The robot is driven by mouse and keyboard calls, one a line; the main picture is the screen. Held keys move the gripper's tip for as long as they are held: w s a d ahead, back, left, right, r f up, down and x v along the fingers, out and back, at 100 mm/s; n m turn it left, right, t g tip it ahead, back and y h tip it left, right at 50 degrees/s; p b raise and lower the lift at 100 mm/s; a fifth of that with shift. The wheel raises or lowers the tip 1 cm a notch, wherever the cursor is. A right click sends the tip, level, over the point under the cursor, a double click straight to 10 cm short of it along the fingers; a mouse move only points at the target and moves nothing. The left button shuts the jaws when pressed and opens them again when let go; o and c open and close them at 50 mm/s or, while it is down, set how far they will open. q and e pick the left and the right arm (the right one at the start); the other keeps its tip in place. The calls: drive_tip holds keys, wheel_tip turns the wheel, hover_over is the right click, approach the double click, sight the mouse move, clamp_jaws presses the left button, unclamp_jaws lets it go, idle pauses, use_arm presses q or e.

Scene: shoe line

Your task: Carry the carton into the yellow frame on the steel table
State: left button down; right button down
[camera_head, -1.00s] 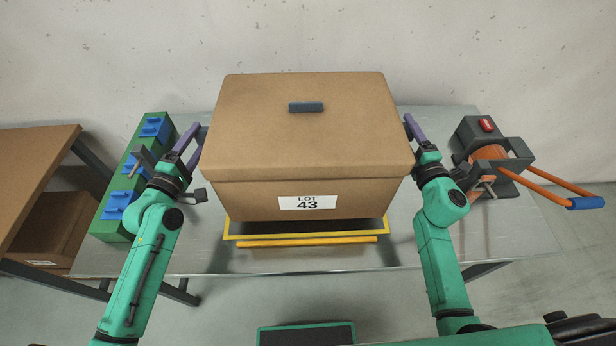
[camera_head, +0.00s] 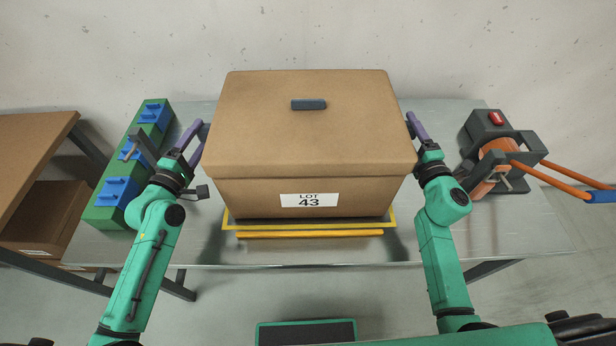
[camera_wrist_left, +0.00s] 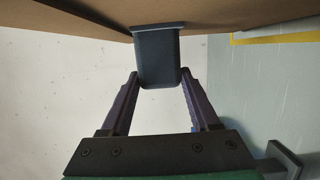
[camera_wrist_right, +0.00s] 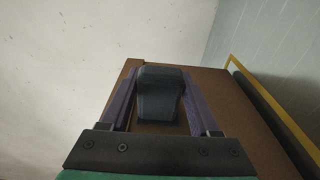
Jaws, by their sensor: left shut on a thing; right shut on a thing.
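The brown carton (camera_head: 308,130), with a white LOT 43 label and a dark handle on its lid, is held level between my two arms over the steel table (camera_head: 215,255). The yellow frame (camera_head: 312,226) lies beneath it; its front edge shows and the carton hides most of the rest. My left gripper (camera_head: 203,132) is shut on the dark grip on the carton's left side, which shows in the left wrist view (camera_wrist_left: 157,60). My right gripper (camera_head: 410,122) is shut on the matching right grip, seen in the right wrist view (camera_wrist_right: 160,95). The carton appears above the table surface.
A green rack with blue parts (camera_head: 122,190) stands on the table at left. A dark machine with orange handles (camera_head: 497,150) stands at right, close to my right arm. A yellow bar (camera_head: 310,234) lies before the frame. A wooden bench (camera_head: 30,150) is at far left.

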use_arm(q)
drive_tip(key=shift+f+b, duration=0.35)
drive_tip(key=shift+f, duration=0.3)
use_arm(e)
drive_tip(key=shift+d+f, duration=0.1)
drive_tip(key=shift+f, duration=0.6)
use_arm(q)
drive_tip(key=shift+c, duration=0.6)
unclamp_jaws()
drive_tip(key=shift+r+p, duration=0.25)
drive_tip(key=shift+p, duration=0.05)
use_arm(e)
drive_tip(key=shift+c, duration=0.6)
unclamp_jaws()
drive_tip(key=shift+r, duration=0.3)
use_arm(q)
drive_tip(key=shift+s, duration=0.1)
drive_tip(key=shift+s+a+f, duration=0.1)
drive_tip(key=shift+s, duration=0.2)
use_arm(e)
drive_tip(key=shift+s, duration=0.15)
use_arm(q)
drive_tip(key=v, duration=1.1)
use_arm(e)
drive_tip(key=s+d, duration=0.1)
drive_tip(key=s, duration=1)
drive_tip(key=shift+s, duration=0.4)
